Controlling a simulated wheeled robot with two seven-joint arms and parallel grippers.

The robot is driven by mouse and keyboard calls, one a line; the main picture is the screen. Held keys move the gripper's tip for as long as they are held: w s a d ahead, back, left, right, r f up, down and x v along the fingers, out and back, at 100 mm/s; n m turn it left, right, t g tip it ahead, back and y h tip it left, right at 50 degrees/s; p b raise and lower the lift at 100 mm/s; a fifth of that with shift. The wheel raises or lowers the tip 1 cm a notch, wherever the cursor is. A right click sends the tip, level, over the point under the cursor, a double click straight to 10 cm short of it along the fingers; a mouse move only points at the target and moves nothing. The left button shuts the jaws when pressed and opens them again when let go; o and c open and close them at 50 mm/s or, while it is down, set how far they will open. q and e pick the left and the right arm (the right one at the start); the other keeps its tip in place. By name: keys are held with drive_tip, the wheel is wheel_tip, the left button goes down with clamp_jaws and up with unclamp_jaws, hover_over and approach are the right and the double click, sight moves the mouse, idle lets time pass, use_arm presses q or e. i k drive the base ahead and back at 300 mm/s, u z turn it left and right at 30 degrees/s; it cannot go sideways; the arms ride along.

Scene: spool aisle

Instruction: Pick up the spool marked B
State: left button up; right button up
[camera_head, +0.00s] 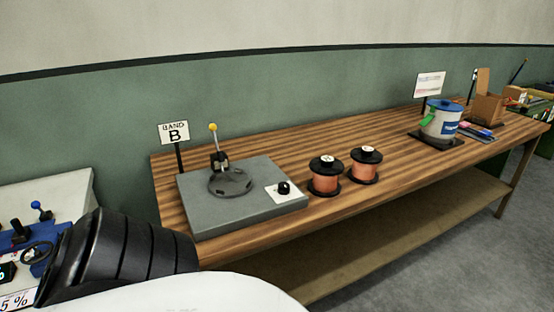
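Two copper-coloured spools with black flanges stand upright on the wooden bench, close together: the left spool (325,181) and the right spool (364,170), slightly farther back. Each has a small white label on top; the marks are too small to read, so I cannot tell which is B. A sign reading "BAND B" (174,133) stands on a black post at the bench's left end, behind a grey machine. Neither of my grippers is in view. A black ribbed part, probably of my arm, shows at the lower left.
The grey machine (215,208) with a yellow-knobbed lever and a black dial sits left of the spools. A white and blue pot (440,121) stands on a dark pad farther right. The wooden bench (395,185) is clear between spools and pot. A lower shelf runs beneath.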

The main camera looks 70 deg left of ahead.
sight(327, 169)
drive_tip(key=k, duration=0.35)
drive_tip(key=u, duration=2.3)
drive_tip(key=i, duration=0.25)
drive_tip(key=u, duration=0.05)
